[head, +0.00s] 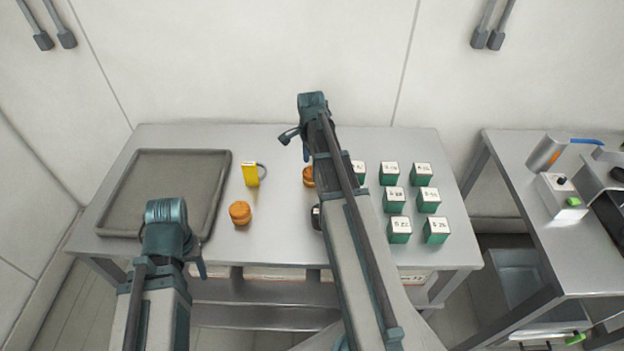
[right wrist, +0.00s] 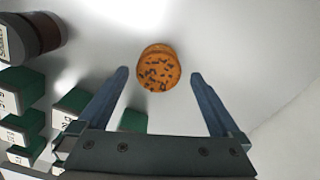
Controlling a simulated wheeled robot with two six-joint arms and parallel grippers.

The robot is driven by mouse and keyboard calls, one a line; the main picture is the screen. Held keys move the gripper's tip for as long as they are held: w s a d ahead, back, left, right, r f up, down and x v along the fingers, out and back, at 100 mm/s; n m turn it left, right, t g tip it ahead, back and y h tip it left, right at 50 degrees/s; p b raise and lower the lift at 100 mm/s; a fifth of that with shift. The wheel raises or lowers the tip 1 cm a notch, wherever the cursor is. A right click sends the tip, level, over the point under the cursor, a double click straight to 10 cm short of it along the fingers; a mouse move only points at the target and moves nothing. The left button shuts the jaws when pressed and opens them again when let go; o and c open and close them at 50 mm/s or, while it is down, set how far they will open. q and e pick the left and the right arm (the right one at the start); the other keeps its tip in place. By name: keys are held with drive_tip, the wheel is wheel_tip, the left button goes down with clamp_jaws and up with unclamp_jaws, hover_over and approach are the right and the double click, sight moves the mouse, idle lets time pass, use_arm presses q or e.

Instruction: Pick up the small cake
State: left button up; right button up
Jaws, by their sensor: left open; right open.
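Two small round orange-brown cakes stand on the metal table. One cake (head: 240,213) is left of centre; the other (head: 308,177) is partly hidden by my right arm. In the right wrist view, a round cake with dark specks on top (right wrist: 158,70) lies between and just beyond the fingertips of my right gripper (right wrist: 159,75). That gripper is open and empty, with no visible contact. In the head view the right gripper (head: 298,144) is near the partly hidden cake. My left gripper (head: 200,268) is open at the table's front left; its fingers are mostly hidden.
A grey tray (head: 218,168) covers the table's left end. Several green labelled boxes (head: 397,228) stand right of my right arm. A dark labelled jar (right wrist: 38,36) is close by. A side table (head: 545,245) is at right.

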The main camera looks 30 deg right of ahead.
wheel_tip(320, 180, down, 4)
drive_tip(key=b, duration=0.3)
drive_tip(key=shift+s, duration=0.1)
drive_tip(key=c, duration=0.8)
drive_tip(key=shift+o, duration=0.2)
drive_tip(key=shift+r, duration=0.1)
wheel_tip(320, 180, up, 10)
drive_tip(key=p, duration=1)
